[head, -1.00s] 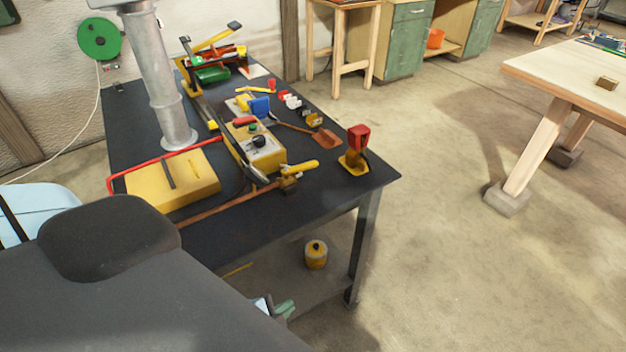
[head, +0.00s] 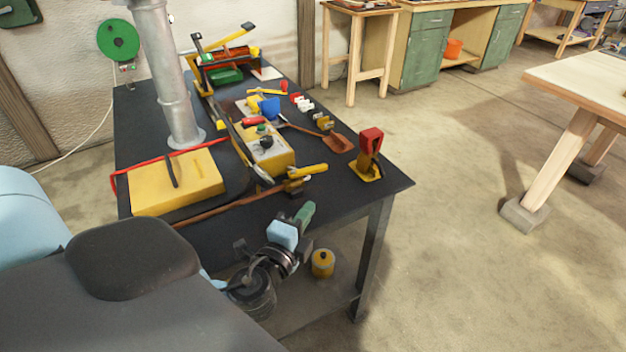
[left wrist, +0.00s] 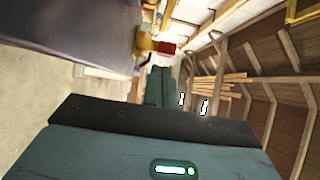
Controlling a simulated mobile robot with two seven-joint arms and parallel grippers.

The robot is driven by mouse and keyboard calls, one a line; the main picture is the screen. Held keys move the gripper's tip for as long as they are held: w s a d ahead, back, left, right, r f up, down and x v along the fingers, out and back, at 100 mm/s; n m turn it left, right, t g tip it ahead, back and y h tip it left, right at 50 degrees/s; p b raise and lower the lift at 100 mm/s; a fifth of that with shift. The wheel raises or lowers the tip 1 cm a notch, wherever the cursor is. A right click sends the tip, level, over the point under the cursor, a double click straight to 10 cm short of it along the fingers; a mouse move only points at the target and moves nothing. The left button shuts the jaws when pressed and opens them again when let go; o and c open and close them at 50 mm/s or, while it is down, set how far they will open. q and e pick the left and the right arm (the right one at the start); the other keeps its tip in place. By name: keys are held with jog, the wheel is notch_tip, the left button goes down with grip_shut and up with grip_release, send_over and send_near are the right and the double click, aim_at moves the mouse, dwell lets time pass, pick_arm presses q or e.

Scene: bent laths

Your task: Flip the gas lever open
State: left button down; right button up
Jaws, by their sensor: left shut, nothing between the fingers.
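The gas lever (head: 308,171) is a yellow handle on a brass valve (head: 297,187) near the front edge of the dark workbench. It points to the right, roughly along the line of the copper pipe (head: 235,208) that runs into the valve from the left. My left gripper (head: 306,213) has green fingers and is shut and empty. It shows in front of the bench edge, below the valve in the picture, and does not appear to touch the lever. In the left wrist view its closed fingers (left wrist: 158,86) point ahead. My right gripper is not in view.
A red and yellow stand (head: 369,155) is at the bench's right corner. A yellow box with a knob (head: 270,152) is behind the valve. A flat yellow box (head: 178,184) lies left. A yellow canister (head: 323,263) is on the lower shelf.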

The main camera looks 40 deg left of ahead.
aim_at(315, 170)
pick_arm(q)
jog(key=x, duration=0.7)
jog(key=shift+w+a+r+p, duration=0.1)
jog(key=shift+w+a+p, duration=0.15)
jog(key=shift+p, duration=0.1)
jog(key=shift+w+a, duration=0.25)
jog(key=shift+a, duration=0.2)
jog(key=shift+w+a, duration=0.25)
jog(key=shift+a, duration=0.2)
jog(key=shift+w+a, duration=0.3)
jog(key=shift+a, duration=0.25)
jog(key=shift+w+a+n+g+y, duration=0.3)
jog(key=shift+w+a+n+y, duration=0.25)
jog(key=shift+y, duration=0.35)
jog(key=shift+a, duration=0.1)
